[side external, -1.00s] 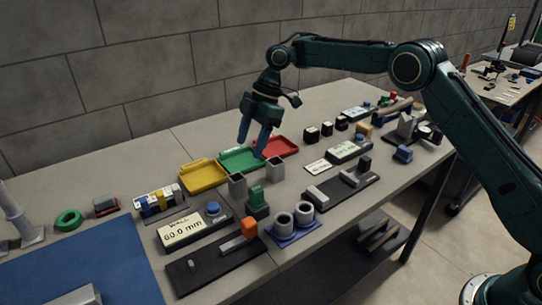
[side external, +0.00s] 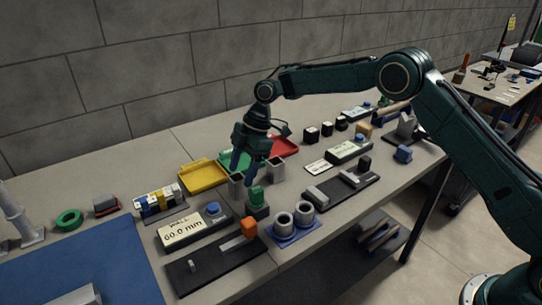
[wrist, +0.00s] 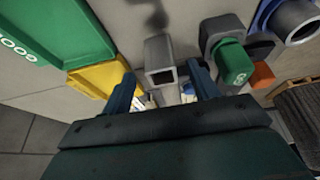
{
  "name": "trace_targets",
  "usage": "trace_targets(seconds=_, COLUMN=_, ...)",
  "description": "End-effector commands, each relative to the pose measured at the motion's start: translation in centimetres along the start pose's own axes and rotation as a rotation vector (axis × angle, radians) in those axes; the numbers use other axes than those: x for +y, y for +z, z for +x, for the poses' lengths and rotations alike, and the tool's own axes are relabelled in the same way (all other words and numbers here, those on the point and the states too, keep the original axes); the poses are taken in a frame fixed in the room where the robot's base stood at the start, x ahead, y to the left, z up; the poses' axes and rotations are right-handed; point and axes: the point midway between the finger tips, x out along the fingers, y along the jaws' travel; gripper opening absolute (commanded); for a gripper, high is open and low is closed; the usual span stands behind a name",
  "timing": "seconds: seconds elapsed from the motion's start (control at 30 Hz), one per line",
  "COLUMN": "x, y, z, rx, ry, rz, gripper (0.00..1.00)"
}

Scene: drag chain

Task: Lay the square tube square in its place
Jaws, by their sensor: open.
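My gripper (side external: 243,173) points down, open and empty, close to the first tube. One finger partly covers the tubes' surroundings. In the wrist view a square tube (wrist: 160,55) shows its hollow end between the two fingers (wrist: 163,88). I cannot tell whether either finger touches it. Which spot is the tube's place is not clear.
A green block (side external: 256,196) on a grey base stands just right of the fingers. Yellow (side external: 203,176), green (side external: 236,160) and red (side external: 281,150) trays lie behind. Round grey tubes (side external: 284,222) stand on a blue plate in front. A 60.0 mm display (side external: 183,230) is at left.

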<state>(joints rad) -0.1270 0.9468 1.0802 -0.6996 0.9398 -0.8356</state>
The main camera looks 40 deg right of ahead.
Motion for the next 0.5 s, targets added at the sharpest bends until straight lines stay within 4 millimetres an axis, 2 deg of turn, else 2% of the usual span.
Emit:
trace_targets(seconds=0.3, x=-0.2, y=0.0, z=3.5, rx=-0.001, ry=-0.003, rz=0.000, gripper=0.60)
trace_targets(seconds=0.5, x=-0.2, y=0.0, z=4.8, rx=-0.002, ry=-0.001, rz=0.000, gripper=0.60)
